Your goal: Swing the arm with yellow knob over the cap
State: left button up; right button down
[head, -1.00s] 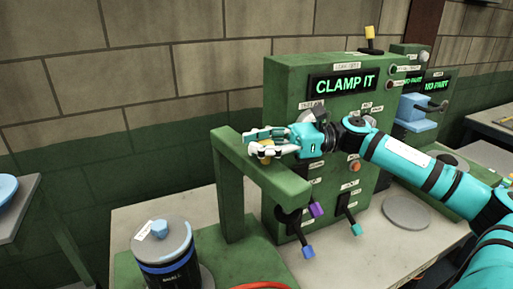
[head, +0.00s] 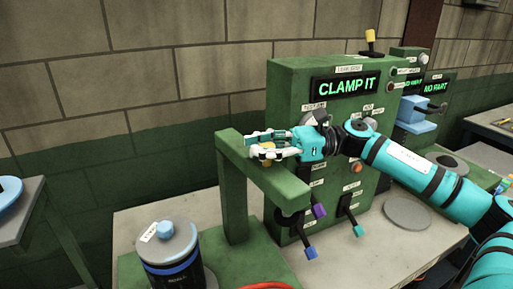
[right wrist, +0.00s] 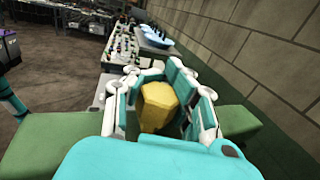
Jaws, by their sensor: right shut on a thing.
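My right gripper (head: 272,149) is shut on the yellow knob (head: 267,152) at the top of the green swing arm (head: 285,187). The knob (right wrist: 158,105) sits between the fingers in the right wrist view. The cap (head: 165,229), light blue on a grey lid, tops a dark cylinder (head: 172,268) with a blue band, at the front left below the arm. The arm is not over the cap. My left gripper is not in view.
A green panel (head: 292,100) with a display reading "CLAMP IT" stands behind my right gripper. Levers with blue (head: 311,252), purple (head: 320,210) and teal (head: 358,231) knobs stick out below the arm. A grey disc (head: 407,212) lies at right. A brick wall closes the back.

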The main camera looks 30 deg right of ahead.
jog(key=shift+s+a+f, duration=0.1)
jog(key=shift+a+f, duration=0.15)
